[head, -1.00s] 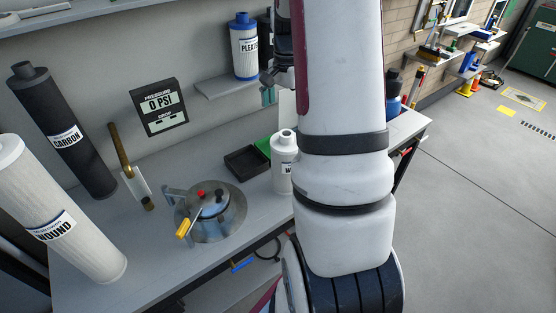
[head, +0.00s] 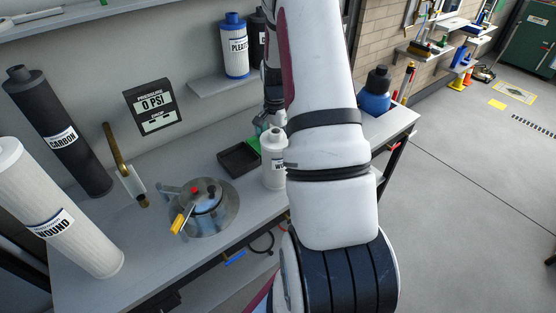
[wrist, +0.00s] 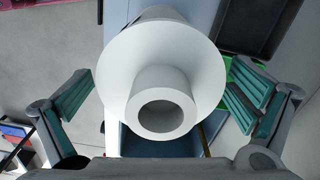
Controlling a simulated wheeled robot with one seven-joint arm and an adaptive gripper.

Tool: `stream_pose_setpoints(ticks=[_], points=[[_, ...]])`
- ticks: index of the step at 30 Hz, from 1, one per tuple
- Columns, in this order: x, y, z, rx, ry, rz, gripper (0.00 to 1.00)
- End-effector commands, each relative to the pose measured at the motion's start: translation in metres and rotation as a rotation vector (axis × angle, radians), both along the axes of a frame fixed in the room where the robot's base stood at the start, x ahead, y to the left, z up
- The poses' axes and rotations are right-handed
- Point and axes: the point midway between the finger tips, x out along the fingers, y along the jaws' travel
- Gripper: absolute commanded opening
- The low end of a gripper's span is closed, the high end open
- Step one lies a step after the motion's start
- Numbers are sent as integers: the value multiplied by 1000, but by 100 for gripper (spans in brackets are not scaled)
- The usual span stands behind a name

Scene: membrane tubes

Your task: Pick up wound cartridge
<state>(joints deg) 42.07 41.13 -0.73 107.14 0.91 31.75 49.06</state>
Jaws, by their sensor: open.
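A small white cartridge (head: 272,168) stands upright on the workbench, its label mostly hidden by my arm, with only a "W" showing. In the wrist view the white cartridge (wrist: 165,60) is seen from its top, with a hollow round neck. My gripper (wrist: 163,78) is open, with a green-padded finger on each side of the cartridge and gaps left between. In the head view my gripper (head: 268,120) is just above the cartridge top, partly hidden by my arm. A large white cartridge labelled WOUND (head: 60,215) leans at the left.
A black tray (head: 238,160) and a green one (head: 254,144) lie just behind the cartridge. A round metal housing (head: 213,218) with a yellow-handled valve stands to the left. A black CARBON cartridge (head: 55,125) is further left. A shelf with a blue-capped cartridge (head: 235,50) is above.

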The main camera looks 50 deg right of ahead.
Motion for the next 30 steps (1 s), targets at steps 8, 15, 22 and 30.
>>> stream_pose_setpoints(ticks=[8, 15, 22, 30], points=[[1, 0, -8, -1, -1, 1, 100], [1, 0, -8, 0, 0, 1, 61], [1, 0, -7, -1, -1, 1, 24], [1, 0, -5, -1, -1, 1, 24]])
